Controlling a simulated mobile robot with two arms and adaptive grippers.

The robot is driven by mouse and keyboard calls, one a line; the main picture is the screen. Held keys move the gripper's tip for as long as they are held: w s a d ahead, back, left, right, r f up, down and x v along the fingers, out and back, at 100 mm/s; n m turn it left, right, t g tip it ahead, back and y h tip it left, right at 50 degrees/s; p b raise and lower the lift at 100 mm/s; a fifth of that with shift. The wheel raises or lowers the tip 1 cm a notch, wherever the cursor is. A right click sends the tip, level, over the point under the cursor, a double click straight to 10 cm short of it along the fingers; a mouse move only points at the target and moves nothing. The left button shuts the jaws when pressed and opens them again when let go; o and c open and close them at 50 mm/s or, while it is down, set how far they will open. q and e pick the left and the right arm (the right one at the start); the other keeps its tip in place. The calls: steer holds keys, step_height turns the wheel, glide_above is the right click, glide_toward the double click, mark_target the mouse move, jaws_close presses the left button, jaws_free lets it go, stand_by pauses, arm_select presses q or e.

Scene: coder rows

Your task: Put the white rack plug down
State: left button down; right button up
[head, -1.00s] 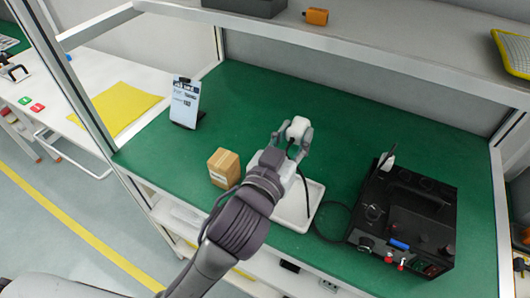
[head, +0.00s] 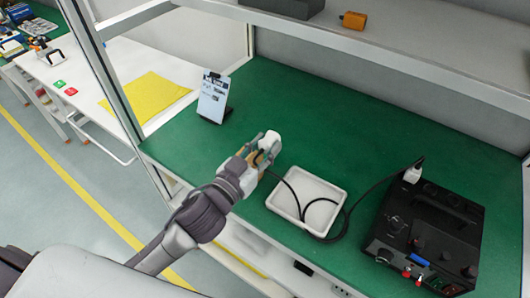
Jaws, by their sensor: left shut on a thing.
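The white rack plug (head: 271,142) is in the jaws of my left gripper (head: 267,149), which is shut on it. The gripper is over the green bench top (head: 300,120), left of a shallow white tray (head: 336,188). Its height above the bench is hard to tell. A black cable (head: 291,188) runs from the gripper across the tray and on toward the black device (head: 425,235). Another white plug-like piece (head: 413,172) is at the device's back edge. My right gripper is not in view.
A small cardboard box (head: 256,158) is mostly hidden behind my left gripper. A clipboard stand (head: 213,98) stands at the back left. A shelf (head: 400,52) overhangs the rear, holding an orange item (head: 353,20). The bench middle behind the tray is clear.

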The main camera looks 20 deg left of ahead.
arm_select(q)
step_height(320, 180, down, 2)
steer(key=shift+f, duration=0.2)
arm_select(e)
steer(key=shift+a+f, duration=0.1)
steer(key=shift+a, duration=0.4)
arm_select(q)
steer(key=shift+f, duration=0.1)
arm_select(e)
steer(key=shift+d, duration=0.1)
arm_select(q)
steer(key=shift+f, duration=0.15)
steer(key=c, duration=0.8)
jaws_free()
steer(key=shift+o, duration=0.2)
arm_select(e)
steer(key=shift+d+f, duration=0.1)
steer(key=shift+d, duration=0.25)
